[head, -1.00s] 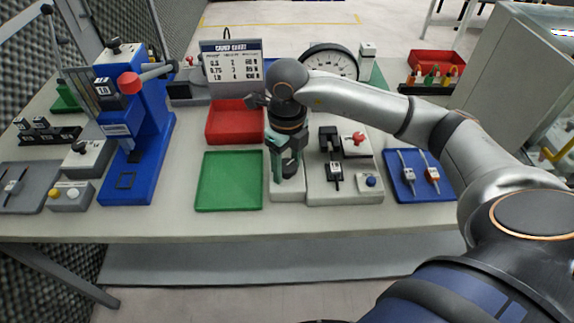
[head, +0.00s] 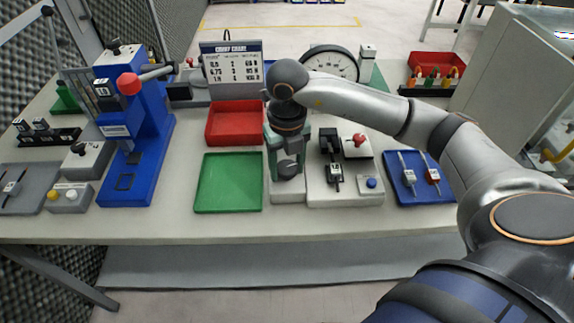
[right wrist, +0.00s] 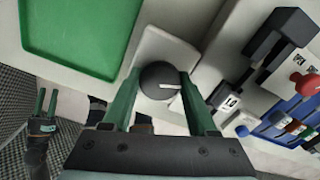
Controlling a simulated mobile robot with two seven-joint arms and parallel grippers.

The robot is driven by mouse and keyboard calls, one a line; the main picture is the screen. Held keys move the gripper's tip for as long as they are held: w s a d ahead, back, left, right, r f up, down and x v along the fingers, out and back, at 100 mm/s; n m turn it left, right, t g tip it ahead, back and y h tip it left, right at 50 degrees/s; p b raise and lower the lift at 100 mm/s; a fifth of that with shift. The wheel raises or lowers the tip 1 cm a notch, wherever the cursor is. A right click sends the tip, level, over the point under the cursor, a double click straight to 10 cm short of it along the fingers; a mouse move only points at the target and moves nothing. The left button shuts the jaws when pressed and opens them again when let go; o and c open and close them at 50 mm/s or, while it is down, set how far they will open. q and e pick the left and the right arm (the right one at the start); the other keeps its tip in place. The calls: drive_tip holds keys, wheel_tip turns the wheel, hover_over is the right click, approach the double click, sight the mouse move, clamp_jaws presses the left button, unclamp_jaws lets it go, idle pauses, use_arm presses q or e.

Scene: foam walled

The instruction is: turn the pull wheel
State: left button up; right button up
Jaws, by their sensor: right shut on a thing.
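The pull wheel (right wrist: 158,84) is a round dark knob with a white pointer mark, on a pale block (right wrist: 172,48). In the head view the wheel (head: 288,168) shows below my right gripper, partly covered. My right gripper (right wrist: 161,80) is shut on the wheel, with one green finger on each side of it. In the head view the right gripper (head: 287,160) points down over the pale block. My left gripper (right wrist: 46,102) shows at the left of the right wrist view, with its two green fingers apart and nothing between them. It is out of the head view.
A green tray (head: 228,182) lies left of the wheel, with a red tray (head: 235,123) behind it. A pale panel (head: 345,198) with a black clamp, red knob and blue button is close on the right. A blue tray (head: 418,188) is beyond it. A blue press (head: 140,150) stands left.

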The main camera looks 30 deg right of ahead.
sight(287, 167)
drive_tip(key=o, duration=1.4)
drive_tip(key=shift+c, duration=0.2)
wheel_tip(287, 167, up, 13)
drive_tip(key=shift+f+p, duration=0.2)
drive_tip(key=shift+p, duration=0.25)
